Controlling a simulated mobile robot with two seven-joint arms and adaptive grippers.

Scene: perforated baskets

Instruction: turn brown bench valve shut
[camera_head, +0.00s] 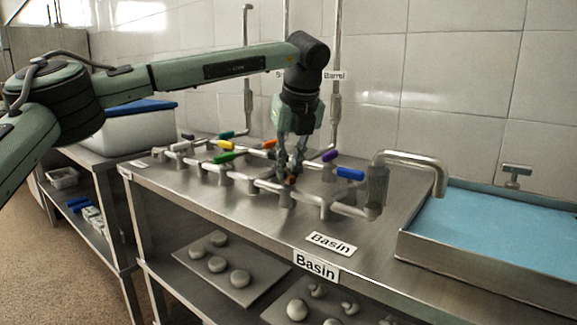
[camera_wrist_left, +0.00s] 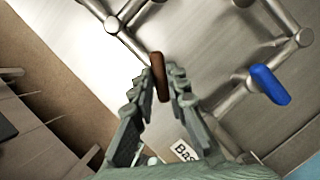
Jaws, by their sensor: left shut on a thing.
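The brown valve handle (camera_wrist_left: 159,76) shows in the left wrist view between the fingers of my left gripper (camera_wrist_left: 168,88), which is shut on it. In the head view, my left gripper (camera_head: 290,172) points down at the bench pipework, with a small brown patch of the handle (camera_head: 291,179) showing at the fingertips. Most of the handle is hidden by the fingers there. The valve's pipe (camera_head: 262,184) runs along the bench top. My right gripper does not show in either view.
Other handles stand close by: blue (camera_head: 350,174), purple (camera_head: 330,156), orange (camera_head: 269,144), green (camera_head: 223,158) and yellow (camera_head: 224,145). A bent spout (camera_head: 440,170) leads to a basin of blue water (camera_head: 500,225) at the right. Upright pipes (camera_head: 336,110) rise behind my gripper.

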